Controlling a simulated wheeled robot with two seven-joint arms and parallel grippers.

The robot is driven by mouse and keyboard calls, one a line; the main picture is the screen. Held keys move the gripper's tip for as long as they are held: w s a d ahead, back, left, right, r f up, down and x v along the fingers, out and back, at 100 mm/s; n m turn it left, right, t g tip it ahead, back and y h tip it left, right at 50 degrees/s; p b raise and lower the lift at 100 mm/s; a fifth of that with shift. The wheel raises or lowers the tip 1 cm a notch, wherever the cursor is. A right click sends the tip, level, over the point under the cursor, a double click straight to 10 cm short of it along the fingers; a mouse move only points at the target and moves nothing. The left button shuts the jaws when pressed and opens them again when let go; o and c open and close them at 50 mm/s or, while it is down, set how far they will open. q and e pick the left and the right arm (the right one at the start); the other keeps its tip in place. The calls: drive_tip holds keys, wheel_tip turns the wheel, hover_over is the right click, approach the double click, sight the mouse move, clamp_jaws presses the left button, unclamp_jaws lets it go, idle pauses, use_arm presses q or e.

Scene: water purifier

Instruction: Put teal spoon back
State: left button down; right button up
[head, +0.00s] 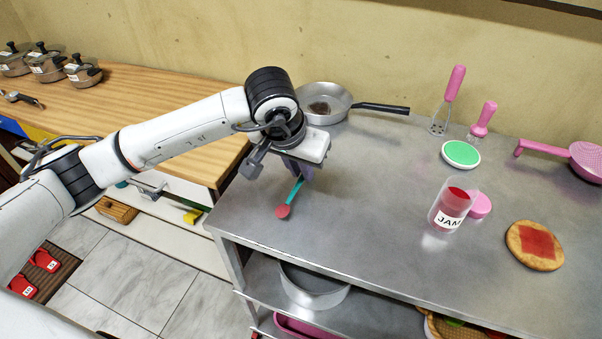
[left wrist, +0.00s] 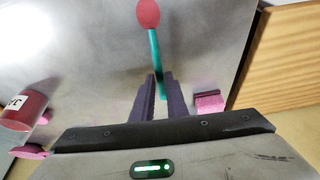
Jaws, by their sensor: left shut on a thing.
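The teal spoon (head: 296,190) has a teal handle and a red bowl end. My left gripper (head: 300,172) is over the left part of the metal table and is shut on the spoon's handle. In the left wrist view, the handle of the spoon (left wrist: 155,57) runs between the two dark purple fingers (left wrist: 160,100), with the red end pointing away from them. In the head view, the gripper hides the handle's far end. I cannot tell whether the spoon touches the table. My right gripper is not in view.
On the metal table (head: 370,210) are a jam jar (head: 448,205), pink lid (head: 480,205), jam-topped bread (head: 535,246), green-topped dish (head: 460,154), pan (head: 325,100) and pink-handled utensils (head: 449,98). A pink block (left wrist: 208,102) is beside the fingers. The table's front middle is clear.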

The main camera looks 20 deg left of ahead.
use_arm(q)
wheel_tip(320, 180, down, 2)
drive_tip(key=c, duration=1.7)
unclamp_jaws()
drive_tip(key=shift+c, duration=0.2)
